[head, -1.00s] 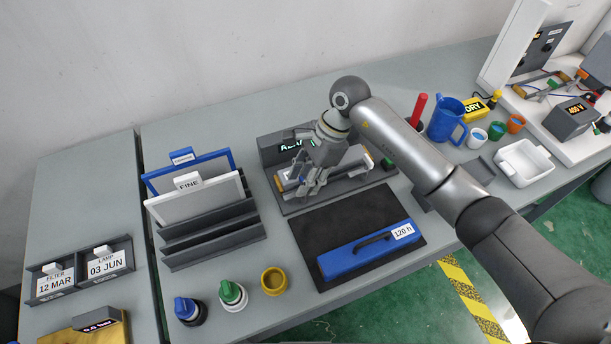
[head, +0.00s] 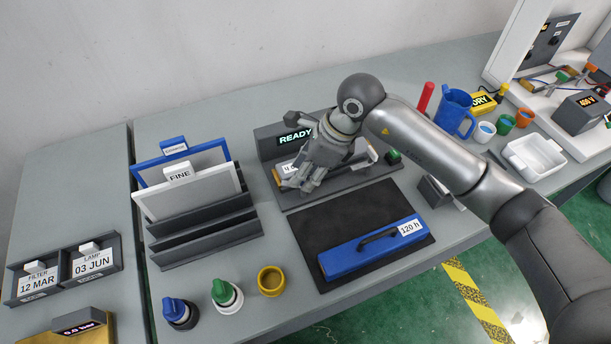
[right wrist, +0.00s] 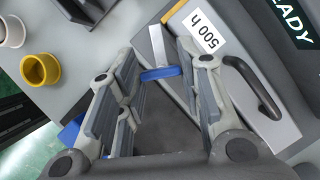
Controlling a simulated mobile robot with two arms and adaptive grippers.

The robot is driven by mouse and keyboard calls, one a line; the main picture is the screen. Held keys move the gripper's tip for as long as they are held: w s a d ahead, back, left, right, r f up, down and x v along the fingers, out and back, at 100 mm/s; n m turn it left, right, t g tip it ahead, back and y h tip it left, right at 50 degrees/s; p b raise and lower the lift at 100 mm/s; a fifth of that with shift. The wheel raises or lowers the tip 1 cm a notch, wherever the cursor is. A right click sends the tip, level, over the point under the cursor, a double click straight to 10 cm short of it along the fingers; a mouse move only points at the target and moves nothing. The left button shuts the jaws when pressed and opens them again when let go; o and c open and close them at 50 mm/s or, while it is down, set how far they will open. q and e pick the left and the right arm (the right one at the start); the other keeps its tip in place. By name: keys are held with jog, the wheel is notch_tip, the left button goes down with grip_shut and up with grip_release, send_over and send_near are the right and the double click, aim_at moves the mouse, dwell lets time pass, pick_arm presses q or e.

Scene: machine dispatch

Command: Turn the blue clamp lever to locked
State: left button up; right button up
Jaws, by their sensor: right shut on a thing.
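The blue clamp lever shows in the right wrist view as a short blue grip (right wrist: 160,73) on a flat silver bar. It lies between the fingertips of my right gripper (right wrist: 158,70), which is shut on it. In the head view my right gripper (head: 299,184) is over the left part of the grey machine base (head: 300,204) and hides the lever. A white cartridge labelled 500 h (right wrist: 240,75), with a black handle, lies beside the lever in the base. The display (head: 296,137) behind it reads READY. My left gripper is not in view.
A black mat (head: 300,235) with a blue 120 h cartridge (head: 350,261) lies in front of the base. A rack (head: 205,222) with framed panels stands left. A green button (head: 393,156) is right.

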jog(key=m+t+b, duration=0.1)
jog(key=m+b, duration=0.1)
jog(key=m+t+h+b, duration=0.1)
jog(key=m+b, duration=0.2)
jog(key=m+t+b, duration=0.1)
jog(key=m+b, duration=0.2)
jog(key=shift+s+a+f+h, duration=0.1)
jog(key=shift+f+h, duration=0.15)
jog(key=shift+h, duration=0.05)
jog(key=m+b, duration=0.2)
jog(key=shift+r+m+h+b, duration=0.1)
jog(key=shift+m+h+b, duration=0.2)
jog(key=shift+h, duration=0.1)
jog(key=shift+r+m+t+b, duration=0.1)
jog(key=shift+m+t+b, duration=0.25)
jog(key=shift+m, duration=0.25)
jog(key=o, duration=1)
jog(key=shift+s, duration=0.1)
jog(key=shift+r, duration=0.2)
jog(key=v, duration=1.1)
jog(key=shift+s+a+r, duration=0.15)
jog(key=shift+r, duration=0.2)
